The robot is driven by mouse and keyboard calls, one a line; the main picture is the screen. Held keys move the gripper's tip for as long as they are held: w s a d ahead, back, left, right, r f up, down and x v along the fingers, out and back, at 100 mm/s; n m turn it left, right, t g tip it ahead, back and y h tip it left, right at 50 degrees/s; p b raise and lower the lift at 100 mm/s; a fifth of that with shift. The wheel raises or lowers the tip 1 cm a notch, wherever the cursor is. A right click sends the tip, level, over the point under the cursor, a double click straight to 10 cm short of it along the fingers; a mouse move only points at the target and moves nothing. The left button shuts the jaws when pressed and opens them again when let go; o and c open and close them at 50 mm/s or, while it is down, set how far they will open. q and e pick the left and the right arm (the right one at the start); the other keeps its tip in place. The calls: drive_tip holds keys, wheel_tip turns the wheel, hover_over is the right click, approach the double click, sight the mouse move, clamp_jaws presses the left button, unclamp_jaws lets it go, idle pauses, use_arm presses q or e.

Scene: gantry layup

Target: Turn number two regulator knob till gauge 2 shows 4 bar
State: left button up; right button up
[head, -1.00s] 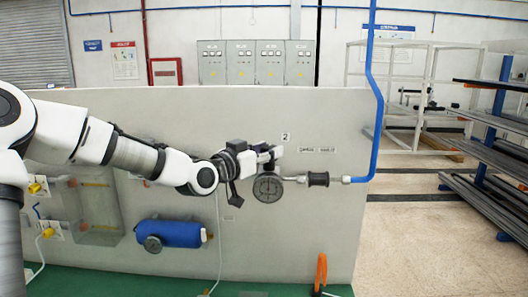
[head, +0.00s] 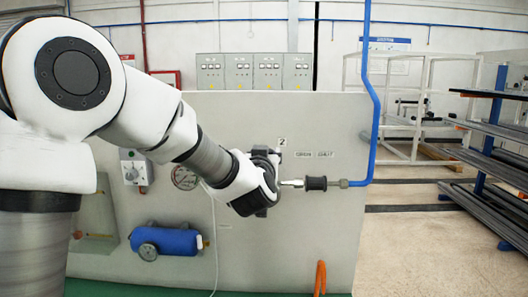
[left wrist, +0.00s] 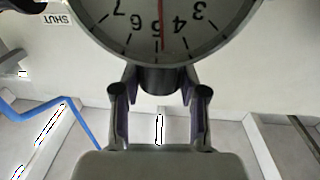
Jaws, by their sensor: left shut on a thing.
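In the left wrist view, a large round gauge (left wrist: 185,42) fills the top, its numerals upside down. Its red needle lies near the 5; the upper dial is cut off. A dark round knob (left wrist: 160,80) sits just below the gauge, between the fingers of my left gripper (left wrist: 161,90), which is shut on it. In the head view, my arm covers the gauge and knob at the panel (head: 310,230), beside the label "2" (head: 282,142). My right gripper is in neither view.
A pipe fitting with a black sleeve (head: 315,183) runs right to a blue pipe (head: 376,120). A blue tank (head: 170,241) hangs lower left. Another gauge (head: 184,177) and a grey box with a knob (head: 134,172) are left. A "SHUT" label (left wrist: 57,19) shows in the wrist view.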

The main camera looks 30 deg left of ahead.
use_arm(q)
drive_tip(key=shift+f+n+g+y+p, duration=0.25)
drive_tip(key=shift+n+g+y, duration=0.2)
drive_tip(key=shift+y, duration=0.25)
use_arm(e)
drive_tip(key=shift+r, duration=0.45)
use_arm(q)
drive_tip(key=o, duration=1.1)
drive_tip(key=shift+w, duration=0.25)
drive_tip(key=shift+o, duration=0.2)
drive_tip(key=shift+w+a+f, duration=0.25)
drive_tip(key=shift+w+a, duration=0.1)
drive_tip(key=shift+w, duration=0.05)
drive_tip(key=shift+s+d+r, duration=0.2)
drive_tip(key=shift+s+d, duration=0.05)
drive_tip(key=shift+s, duration=0.1)
drive_tip(key=v, duration=0.6)
drive_tip(key=shift+s+d+f, duration=0.2)
drive_tip(key=shift+s+f, duration=0.05)
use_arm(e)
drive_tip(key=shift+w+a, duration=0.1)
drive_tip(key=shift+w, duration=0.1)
